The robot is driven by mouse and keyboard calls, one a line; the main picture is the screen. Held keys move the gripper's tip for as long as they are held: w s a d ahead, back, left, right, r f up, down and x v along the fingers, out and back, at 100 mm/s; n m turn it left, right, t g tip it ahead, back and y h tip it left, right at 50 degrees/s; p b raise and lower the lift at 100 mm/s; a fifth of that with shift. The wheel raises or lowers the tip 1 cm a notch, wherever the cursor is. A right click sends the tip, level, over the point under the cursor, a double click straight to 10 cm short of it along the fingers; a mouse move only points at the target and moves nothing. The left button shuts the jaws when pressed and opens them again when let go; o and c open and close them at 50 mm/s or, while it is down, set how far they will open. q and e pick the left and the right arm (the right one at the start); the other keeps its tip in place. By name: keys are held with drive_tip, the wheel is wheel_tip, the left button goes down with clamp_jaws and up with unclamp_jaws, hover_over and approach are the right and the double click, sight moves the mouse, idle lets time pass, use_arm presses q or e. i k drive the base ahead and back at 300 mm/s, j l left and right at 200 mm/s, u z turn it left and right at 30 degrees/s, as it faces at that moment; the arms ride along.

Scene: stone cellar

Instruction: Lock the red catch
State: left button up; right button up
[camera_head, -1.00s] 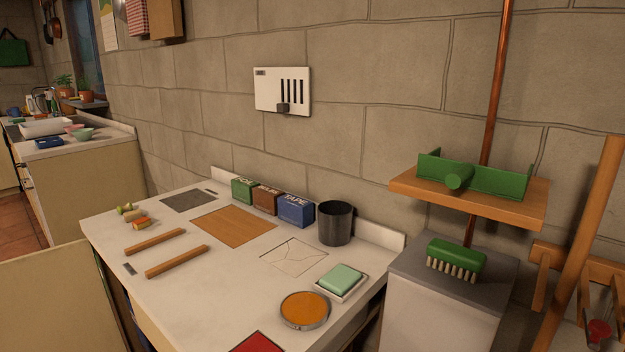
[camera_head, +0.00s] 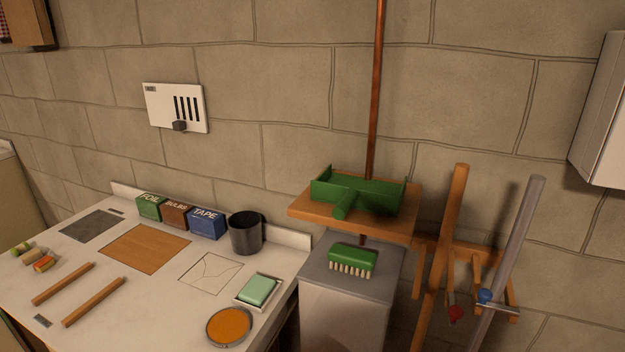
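A red catch (camera_head: 456,314) shows low at the right, at the foot of a wooden upright (camera_head: 443,240). A blue catch (camera_head: 485,296) sits just to its right, beside a grey pole (camera_head: 513,250). Both are small in the view, and I cannot tell whether either is locked. Neither of my grippers is in view.
A grey cabinet (camera_head: 345,305) with a green brush (camera_head: 352,261) on top stands left of the catches. Above it is a wooden shelf (camera_head: 300,205) with a green tray (camera_head: 360,190). A white counter (camera_head: 190,325) with several items fills the left. A white wall box (camera_head: 605,115) hangs at the right.

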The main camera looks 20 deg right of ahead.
sight(455, 312)
drive_tip(key=z, duration=1.4)
drive_tip(key=j+z, duration=0.3)
